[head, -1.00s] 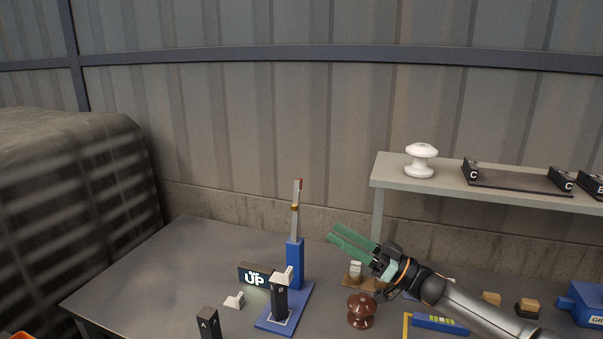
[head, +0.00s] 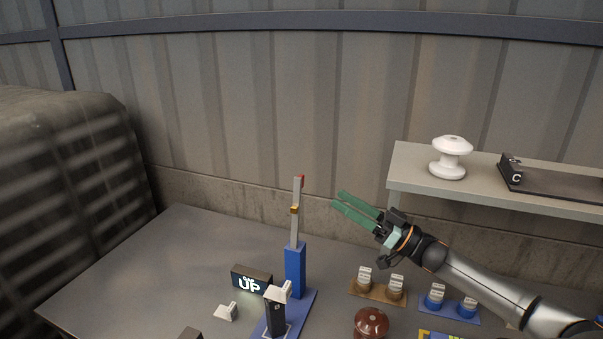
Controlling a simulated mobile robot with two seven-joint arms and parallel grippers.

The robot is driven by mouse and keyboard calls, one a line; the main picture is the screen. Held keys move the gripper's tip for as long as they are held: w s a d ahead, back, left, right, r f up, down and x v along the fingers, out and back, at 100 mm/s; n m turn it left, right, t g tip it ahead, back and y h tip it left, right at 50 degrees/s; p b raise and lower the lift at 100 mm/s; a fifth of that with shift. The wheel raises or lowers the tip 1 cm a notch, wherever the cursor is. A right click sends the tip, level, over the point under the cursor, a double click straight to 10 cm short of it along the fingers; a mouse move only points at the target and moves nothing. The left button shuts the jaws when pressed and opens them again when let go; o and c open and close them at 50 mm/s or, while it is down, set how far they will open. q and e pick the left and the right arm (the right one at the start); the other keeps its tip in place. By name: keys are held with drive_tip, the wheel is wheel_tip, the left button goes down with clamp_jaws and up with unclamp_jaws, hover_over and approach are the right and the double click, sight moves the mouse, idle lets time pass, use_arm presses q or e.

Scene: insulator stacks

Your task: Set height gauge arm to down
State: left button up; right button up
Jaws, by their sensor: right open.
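The height gauge has a blue post (head: 295,270) on a blue base plate (head: 303,303). Its pale arm (head: 296,212) stands upright above the post, with a red tip and a yellow band. A dark sign (head: 251,281) beside the post reads "UP". My right gripper (head: 341,199) has green fingers, parted and empty, pointing left. In the picture it is to the right of the gauge arm, with a gap between them. My left gripper is not in view.
A black block (head: 275,318) with a white top stands in front of the post. A brown insulator (head: 371,323) and a brown holder (head: 378,292) are to the right. A shelf (head: 480,196) bears a white insulator (head: 451,158). The table's left part is clear.

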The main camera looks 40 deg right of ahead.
sight(302, 175)
drive_tip(key=x, duration=1.1)
drive_tip(key=shift+w+a+r, duration=0.1)
drive_tip(key=shift+w+a, duration=0.05)
drive_tip(key=shift+w, duration=0.1)
drive_tip(key=shift+c, duration=0.2)
drive_tip(key=shift+r, duration=0.1)
clamp_jaws()
drive_tip(key=shift+r, duration=0.15)
idle(0.8)
